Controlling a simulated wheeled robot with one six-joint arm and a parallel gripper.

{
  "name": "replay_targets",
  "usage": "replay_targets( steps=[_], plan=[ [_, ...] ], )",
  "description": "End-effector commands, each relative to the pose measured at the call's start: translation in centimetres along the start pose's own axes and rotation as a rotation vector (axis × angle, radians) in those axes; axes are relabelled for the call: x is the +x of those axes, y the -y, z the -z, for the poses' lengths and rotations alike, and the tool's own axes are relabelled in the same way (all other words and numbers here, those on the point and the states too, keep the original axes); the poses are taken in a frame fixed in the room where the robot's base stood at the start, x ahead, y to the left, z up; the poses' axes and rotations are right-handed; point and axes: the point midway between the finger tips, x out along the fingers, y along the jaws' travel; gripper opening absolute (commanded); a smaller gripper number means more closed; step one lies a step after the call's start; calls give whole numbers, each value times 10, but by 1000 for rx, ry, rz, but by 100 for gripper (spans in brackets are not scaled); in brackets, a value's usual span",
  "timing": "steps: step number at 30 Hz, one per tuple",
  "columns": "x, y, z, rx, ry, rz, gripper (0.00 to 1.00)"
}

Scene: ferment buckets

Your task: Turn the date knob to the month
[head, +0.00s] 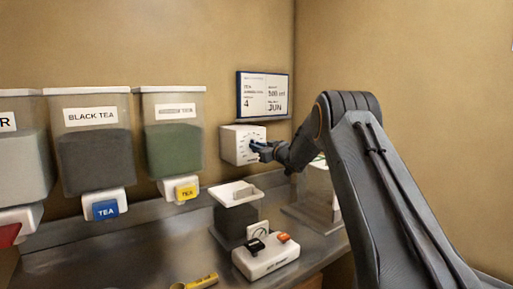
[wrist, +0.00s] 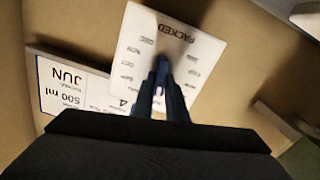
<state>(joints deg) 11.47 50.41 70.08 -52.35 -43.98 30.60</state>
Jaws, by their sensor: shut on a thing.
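The white date box (head: 236,146) is fixed to the back wall, with a ring of small month marks on its face. In the wrist view its face (wrist: 190,50) appears upside down and tilted, headed "PACKED", with marks such as DEC, NOV and OCT. The date knob (wrist: 162,64) is at the middle of the ring, mostly covered by the fingers. My gripper (head: 257,146) is shut on it; its blue fingers also show in the wrist view (wrist: 161,88). I cannot tell which month the knob points to. A framed card (head: 263,96) above the box reads "JUN".
Tea dispensers (head: 92,155) hang on the wall to the left. A grey canister with a white top (head: 237,193) and a white device (head: 266,258) stand on the metal counter (head: 130,255). A yellow tube (head: 195,282) lies at the front.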

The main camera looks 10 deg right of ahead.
Motion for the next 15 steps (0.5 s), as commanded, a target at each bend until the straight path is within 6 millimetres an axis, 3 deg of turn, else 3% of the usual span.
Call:
replay_targets(
  steps=[4, 5, 8, 15],
  plan=[
    [0, 0, -3, 0, 4, 1, 0],
    [0, 0, -3, 0, 4, 1, 14],
    [0, 0, -2, 0, 3, 0, 31],
    [0, 0, -1, -1, 1, 0, 31]
  ],
)
